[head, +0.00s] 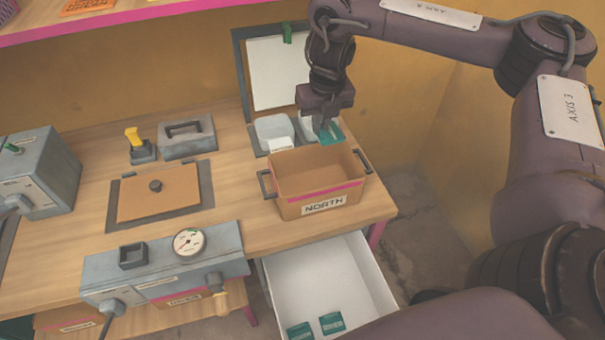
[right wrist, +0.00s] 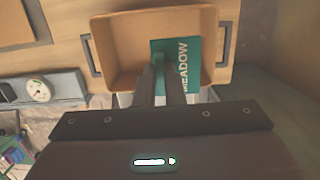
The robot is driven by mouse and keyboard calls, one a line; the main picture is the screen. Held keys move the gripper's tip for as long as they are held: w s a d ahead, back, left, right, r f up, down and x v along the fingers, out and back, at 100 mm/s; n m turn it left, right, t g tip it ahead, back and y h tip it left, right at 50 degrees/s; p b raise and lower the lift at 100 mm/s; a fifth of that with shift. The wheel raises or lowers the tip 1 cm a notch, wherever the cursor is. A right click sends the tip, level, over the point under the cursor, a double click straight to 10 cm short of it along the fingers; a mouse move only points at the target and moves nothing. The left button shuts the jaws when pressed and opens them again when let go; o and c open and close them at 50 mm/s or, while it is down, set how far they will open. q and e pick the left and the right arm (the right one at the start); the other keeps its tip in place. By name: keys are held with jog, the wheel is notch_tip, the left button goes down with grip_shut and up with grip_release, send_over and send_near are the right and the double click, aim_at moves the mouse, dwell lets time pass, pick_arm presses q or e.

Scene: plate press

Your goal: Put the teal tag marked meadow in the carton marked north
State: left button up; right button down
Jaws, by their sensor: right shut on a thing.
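The teal tag marked MEADOW (right wrist: 182,62) is between the fingers of my right gripper (right wrist: 162,88), which is shut on it. In the head view the tag (head: 331,131) shows at the tips of the right gripper (head: 325,124), above the back of the carton marked NORTH (head: 323,203). The carton is brown and open-topped with a pink band and dark side handles, and looks empty. In the right wrist view the carton (right wrist: 121,55) lies behind and below the tag. My left gripper is not in view.
A white drawer (head: 318,273) stands open below the table edge, with two teal tags (head: 331,323) inside. White bins (head: 272,130) stand behind the carton. A grey gauge unit (head: 168,262) and an orange lidded panel (head: 158,194) are to the left.

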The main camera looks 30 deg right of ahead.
aim_at(324, 141)
jog(key=shift+w+f, duration=0.1)
jog(key=shift+f, duration=0.35)
jog(key=f+b, duration=0.1)
jog(key=f, duration=0.1)
jog(key=s+f+b, duration=0.1)
jog(key=f, duration=0.1)
jog(key=f+b, duration=0.1)
jog(key=shift+s+f, duration=0.25)
jog(key=shift+f, duration=0.15)
jog(key=f+b, duration=0.1)
jog(key=f, duration=0.1)
jog(key=f+b, duration=0.1)
jog(key=f, duration=0.2)
jog(key=f+b, duration=0.1)
jog(key=f, duration=0.1)
jog(key=shift+w+f+b, duration=0.4)
jog(key=shift+f, duration=0.15)
notch_tip(324, 141, down, 4)
jog(key=shift+s+r+p, duration=0.1)
jog(key=shift+p, duration=0.3)
jog(key=shift+f, duration=0.45)
